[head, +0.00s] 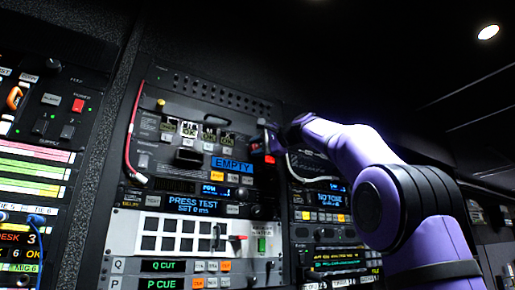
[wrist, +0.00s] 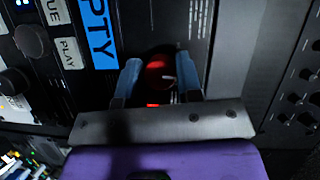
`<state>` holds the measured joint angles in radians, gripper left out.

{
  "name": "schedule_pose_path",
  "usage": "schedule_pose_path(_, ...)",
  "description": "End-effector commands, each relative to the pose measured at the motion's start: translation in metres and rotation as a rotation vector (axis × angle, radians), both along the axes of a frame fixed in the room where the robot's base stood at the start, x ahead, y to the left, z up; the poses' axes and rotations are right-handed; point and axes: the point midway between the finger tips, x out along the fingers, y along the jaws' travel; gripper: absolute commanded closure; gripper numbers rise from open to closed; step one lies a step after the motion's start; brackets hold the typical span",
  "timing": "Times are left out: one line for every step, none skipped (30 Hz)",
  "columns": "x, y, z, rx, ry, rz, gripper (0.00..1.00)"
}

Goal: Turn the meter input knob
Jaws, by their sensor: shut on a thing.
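My gripper (head: 268,143) reaches the right side of the upper rack panel, beside the blue EMPTY label (head: 232,165). In the wrist view its two blue fingers (wrist: 160,80) stand on either side of a dark round knob (wrist: 158,68) with a red sheen, and they are shut on it. No label on this knob is readable, so I cannot tell from lettering that it is the meter input knob. The gripper and arm hide the knob in the head view. The knob's pointer direction is too dark to tell.
A red cable (head: 130,140) loops at the panel's left, and a pale cable (head: 292,170) hangs just right of my gripper. A lever with a red grip (head: 238,238) sticks out below. Two black knobs (wrist: 28,40) (wrist: 13,82) show at the wrist view's left.

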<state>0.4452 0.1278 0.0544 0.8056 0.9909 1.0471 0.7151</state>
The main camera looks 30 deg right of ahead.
Motion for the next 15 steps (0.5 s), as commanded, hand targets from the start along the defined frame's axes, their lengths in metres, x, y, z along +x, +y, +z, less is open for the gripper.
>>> schedule_pose_path(0.0017,0.0,-0.0031,-0.017,0.009,0.003,0.91)
schedule_pose_path(0.0017,-0.0001,-0.003,-0.026,0.009,0.002,0.91)
schedule_pose_path(0.0016,-0.0002,-0.0028,-0.036,0.009,0.003,0.91)
schedule_pose_path(0.0015,-0.0001,-0.0029,-0.042,0.009,0.002,0.91)
schedule_pose_path(0.0015,-0.0001,-0.0029,-0.048,0.009,0.003,0.91)
schedule_pose_path(0.0015,-0.0001,-0.003,-0.053,0.009,0.003,0.91)
schedule_pose_path(0.0015,-0.0001,-0.0031,-0.057,0.01,0.003,0.91)
schedule_pose_path(0.0015,-0.0001,-0.0032,-0.059,0.01,0.003,0.91)
schedule_pose_path(0.0015,0.0,-0.0032,-0.063,0.01,0.003,0.91)
schedule_pose_path(0.0016,0.0,-0.0033,-0.064,0.01,0.003,0.91)
schedule_pose_path(0.0016,0.0,-0.0034,-0.065,0.01,0.003,0.91)
schedule_pose_path(0.0016,-0.0001,-0.0034,-0.065,0.01,0.003,0.91)
schedule_pose_path(0.0016,-0.0001,-0.0035,-0.066,0.011,0.003,0.91)
schedule_pose_path(0.0016,-0.0001,-0.0035,-0.065,0.011,0.003,0.91)
schedule_pose_path(0.0017,-0.0001,-0.0036,-0.065,0.011,0.003,0.91)
